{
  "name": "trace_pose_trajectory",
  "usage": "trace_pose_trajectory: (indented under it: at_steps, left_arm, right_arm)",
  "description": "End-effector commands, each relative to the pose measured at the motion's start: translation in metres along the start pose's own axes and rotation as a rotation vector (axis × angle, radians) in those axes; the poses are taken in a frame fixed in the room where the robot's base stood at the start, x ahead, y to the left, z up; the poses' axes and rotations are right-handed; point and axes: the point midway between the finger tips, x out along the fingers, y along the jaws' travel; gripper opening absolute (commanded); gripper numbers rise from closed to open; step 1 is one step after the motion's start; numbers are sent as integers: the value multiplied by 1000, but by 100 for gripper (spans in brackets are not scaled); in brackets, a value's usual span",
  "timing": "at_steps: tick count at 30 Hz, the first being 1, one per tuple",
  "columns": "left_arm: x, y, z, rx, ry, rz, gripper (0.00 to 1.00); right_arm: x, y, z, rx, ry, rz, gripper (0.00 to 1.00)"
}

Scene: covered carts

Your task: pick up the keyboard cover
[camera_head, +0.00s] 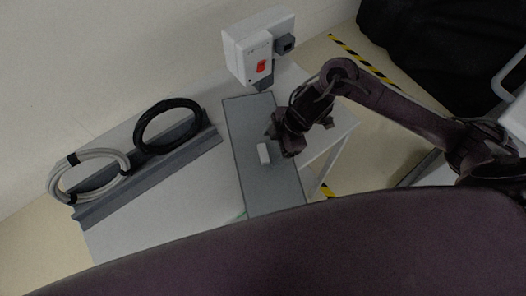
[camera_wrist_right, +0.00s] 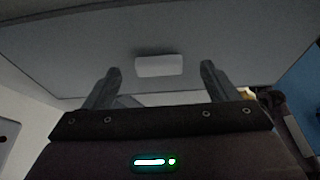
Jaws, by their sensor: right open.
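The keyboard cover (camera_head: 246,127) is a long flat grey panel lying on the white table, with a small white block-shaped handle (camera_head: 263,153) on its top. My right gripper (camera_head: 274,140) is just beside the handle, over the cover. In the right wrist view, the open fingers (camera_wrist_right: 160,80) stand on either side of the white handle (camera_wrist_right: 159,66), which lies a little beyond their tips. The grey cover surface (camera_wrist_right: 230,50) fills most of that view. The gripper appears apart from the handle. My left gripper is not in view.
A white box device (camera_head: 247,50) with a red switch stands at the cover's far end. A grey rack (camera_head: 150,172) with a black cable coil (camera_head: 167,126) and a pale coil (camera_head: 90,172) lies to the left. Bare white tabletop (camera_head: 190,205) lies between.

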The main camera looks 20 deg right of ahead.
Motion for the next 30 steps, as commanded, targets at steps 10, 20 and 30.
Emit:
trace_pose_trajectory:
  at_steps: [10,20,30]
  left_arm:
    - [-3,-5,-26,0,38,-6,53]
    - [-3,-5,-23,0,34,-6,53]
    - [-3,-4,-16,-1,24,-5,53]
  right_arm:
    - [25,0,0,0,0,2,80]
    - [25,0,0,0,0,1,51]
    - [24,0,0,0,1,2,25]
